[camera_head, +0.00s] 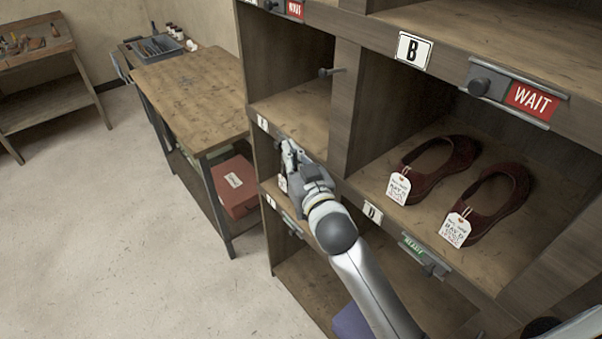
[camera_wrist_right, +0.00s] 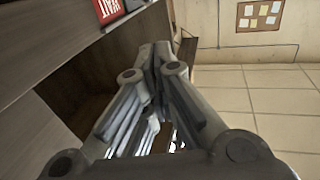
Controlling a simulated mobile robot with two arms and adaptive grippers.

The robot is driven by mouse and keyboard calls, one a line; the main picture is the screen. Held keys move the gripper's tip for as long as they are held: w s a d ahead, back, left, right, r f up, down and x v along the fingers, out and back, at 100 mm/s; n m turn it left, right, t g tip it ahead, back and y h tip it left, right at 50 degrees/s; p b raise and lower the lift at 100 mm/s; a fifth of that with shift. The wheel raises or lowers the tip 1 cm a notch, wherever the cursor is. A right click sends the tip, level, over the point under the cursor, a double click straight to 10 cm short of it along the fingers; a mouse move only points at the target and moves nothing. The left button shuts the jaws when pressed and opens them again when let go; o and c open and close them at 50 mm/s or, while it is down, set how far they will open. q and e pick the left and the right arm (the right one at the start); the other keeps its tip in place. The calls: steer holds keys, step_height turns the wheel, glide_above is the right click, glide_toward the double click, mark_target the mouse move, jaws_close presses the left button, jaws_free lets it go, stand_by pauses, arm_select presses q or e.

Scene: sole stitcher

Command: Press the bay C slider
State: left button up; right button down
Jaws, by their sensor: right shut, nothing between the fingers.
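My right gripper (camera_head: 288,150) is shut and empty at the front of the left shelf column, just below a small white bay label (camera_head: 262,123) whose letter is too small to read. Any slider on that shelf edge is hidden behind the gripper, so I cannot tell whether the fingers touch it. The closed fingers also show in the right wrist view (camera_wrist_right: 154,55), in front of a dark bay opening. My left gripper is not in view.
A workbench (camera_head: 190,92) stands left of the shelves. The floor (camera_head: 100,240) is clear.

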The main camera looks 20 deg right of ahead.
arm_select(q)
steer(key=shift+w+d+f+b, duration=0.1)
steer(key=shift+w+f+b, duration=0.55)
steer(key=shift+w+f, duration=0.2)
arm_select(e)
steer(key=s, duration=0.5)
steer(key=shift+d+f, duration=0.1)
steer(key=shift+d, duration=0.1)
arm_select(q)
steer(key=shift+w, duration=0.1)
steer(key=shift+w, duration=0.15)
arm_select(e)
steer(key=shift+f, duration=0.1)
